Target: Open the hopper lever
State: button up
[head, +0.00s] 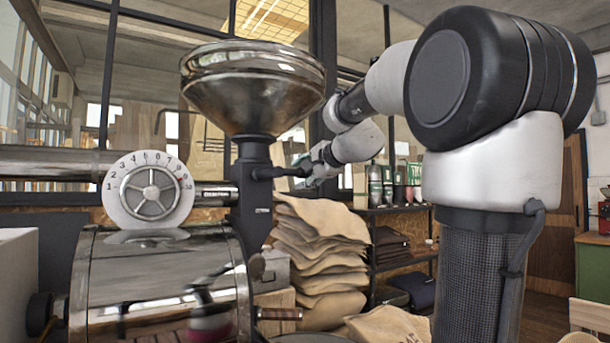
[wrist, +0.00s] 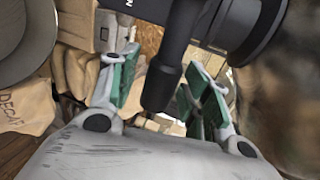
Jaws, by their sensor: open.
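The metal hopper (head: 250,85) is a wide shiny funnel on a dark neck, left of the centre in the head view. A dark lever (head: 272,173) sticks out to the right from that neck. In the wrist view the lever (wrist: 163,80) is a black round handle pointing towards the palm. My gripper (head: 304,168) is at the lever's free end. In the wrist view my gripper (wrist: 160,78) is open, with one green-padded finger on each side of the handle. Gaps show beside the handle, so the pads do not appear closed on it.
The roaster drum (head: 160,280) and a numbered dial (head: 149,189) stand left of and below the lever. Stacked burlap sacks (head: 320,260) lie just below my gripper. A shelf (head: 400,209) with bags stands behind. Open floor shows at the lower right.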

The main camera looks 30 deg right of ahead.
jog(key=shift+c, duration=0.2)
grip_shut()
jog(key=shift+f, duration=0.1)
jog(key=shift+a+f+m+y, duration=0.1)
jog(key=shift+f+m+y, duration=0.4)
jog(key=shift+f+m, duration=0.65)
jog(key=a+f+m+t+y, duration=0.1)
jog(key=a+f+m+y, duration=0.1)
jog(key=a+f+m, duration=0.2)
jog(key=shift+f+m+y, duration=0.3)
jog(key=shift+f+m, duration=0.3)
jog(key=shift+m, duration=1.05)
jog(key=shift+s+a, duration=0.1)
jog(key=shift+a, duration=0.05)
